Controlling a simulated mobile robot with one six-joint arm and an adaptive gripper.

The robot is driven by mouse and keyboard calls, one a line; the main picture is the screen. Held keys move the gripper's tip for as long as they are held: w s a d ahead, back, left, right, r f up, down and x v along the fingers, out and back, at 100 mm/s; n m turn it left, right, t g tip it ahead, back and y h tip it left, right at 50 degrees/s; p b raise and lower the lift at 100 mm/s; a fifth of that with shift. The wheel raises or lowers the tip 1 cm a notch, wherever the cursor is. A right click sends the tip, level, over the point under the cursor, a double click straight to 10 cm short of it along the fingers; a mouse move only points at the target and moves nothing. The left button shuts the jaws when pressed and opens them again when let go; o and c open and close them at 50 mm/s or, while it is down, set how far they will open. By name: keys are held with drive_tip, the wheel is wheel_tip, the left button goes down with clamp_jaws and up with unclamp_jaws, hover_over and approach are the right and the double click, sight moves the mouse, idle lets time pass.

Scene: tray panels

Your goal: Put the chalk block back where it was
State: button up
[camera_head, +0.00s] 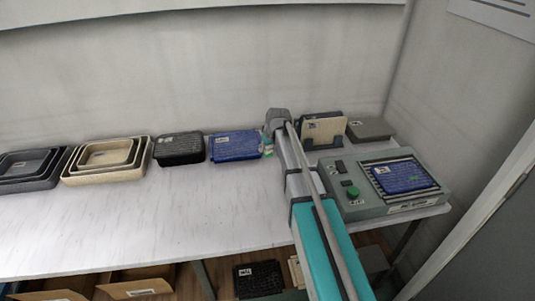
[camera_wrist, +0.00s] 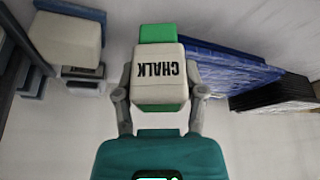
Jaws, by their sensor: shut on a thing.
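The chalk block (camera_wrist: 157,54) is pale cream with green showing at its top and bottom ends. Its black CHALK label reads upside down in the wrist view. My gripper (camera_wrist: 161,94) is shut on it, with one grey finger at each side. In the head view my gripper (camera_head: 268,146) is over the back of the table, at the right end of a blue tray panel (camera_head: 232,146). My own arm hides most of it and of the block there. I cannot tell whether the block touches the table.
Nested cream trays (camera_head: 68,180), nested dark trays (camera_head: 12,188) and a black panel (camera_head: 180,149) stand left on the white table (camera_head: 160,225). A rack with a cream panel (camera_head: 324,130), a grey panel (camera_head: 370,128) and a machine bearing a blue panel (camera_head: 350,205) are right.

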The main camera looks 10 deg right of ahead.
drive_tip(key=shift+f+b, duration=0.65)
drive_tip(key=shift+f, duration=0.3)
drive_tip(key=shift+f, duration=0.2)
drive_tip(key=o, duration=1.1)
drive_tip(key=shift+o, duration=0.2)
drive_tip(key=shift+r, duration=0.25)
drive_tip(key=shift+r, duration=0.15)
drive_tip(key=p+v, duration=1.1)
drive_tip(key=shift+s+r, duration=0.2)
drive_tip(key=shift+r, duration=0.15)
